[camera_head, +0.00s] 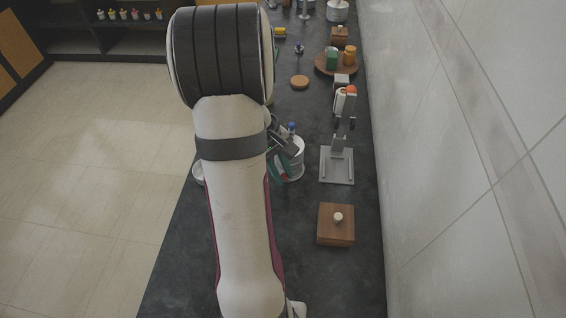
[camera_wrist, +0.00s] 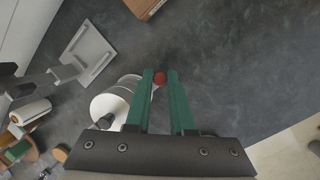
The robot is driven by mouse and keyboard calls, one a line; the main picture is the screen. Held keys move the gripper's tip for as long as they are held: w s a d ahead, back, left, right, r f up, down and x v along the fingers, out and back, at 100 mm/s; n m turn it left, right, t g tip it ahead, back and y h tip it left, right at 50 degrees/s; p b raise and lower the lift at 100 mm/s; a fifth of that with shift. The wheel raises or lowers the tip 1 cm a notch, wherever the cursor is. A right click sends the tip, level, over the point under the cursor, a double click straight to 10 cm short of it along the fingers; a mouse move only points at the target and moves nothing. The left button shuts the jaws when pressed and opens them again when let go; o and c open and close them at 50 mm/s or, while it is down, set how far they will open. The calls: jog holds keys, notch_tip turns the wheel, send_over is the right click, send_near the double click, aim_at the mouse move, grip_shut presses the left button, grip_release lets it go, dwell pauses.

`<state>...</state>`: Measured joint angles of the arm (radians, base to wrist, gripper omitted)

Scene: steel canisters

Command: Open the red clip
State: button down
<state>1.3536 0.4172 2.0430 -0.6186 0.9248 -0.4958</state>
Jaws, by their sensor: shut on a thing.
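The red clip (camera_wrist: 159,79) shows as a small round red end in the wrist view, between the green fingertips of my gripper (camera_wrist: 160,73). The fingers are shut on it. Its lower part is hidden between the fingers. A steel canister with a pale round lid (camera_wrist: 107,103) stands just left of the fingers, and the clip is at its side. In the head view, the canister (camera_head: 298,158) is partly hidden behind my arm and gripper. I cannot tell from here whether the clip is latched or loose.
A grey metal stand (camera_head: 337,168) is right of the canister, with a wooden box (camera_head: 336,224) in front of it. Farther back are a round wooden lid (camera_head: 299,82) and a round tray (camera_head: 322,68) with jars. A tiled wall borders the dark counter on the right.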

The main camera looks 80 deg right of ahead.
jog(key=shift+a+f, duration=0.2)
jog(key=shift+a, duration=0.15)
jog(key=c, duration=0.8)
grip_release()
jog(key=v, duration=1.6)
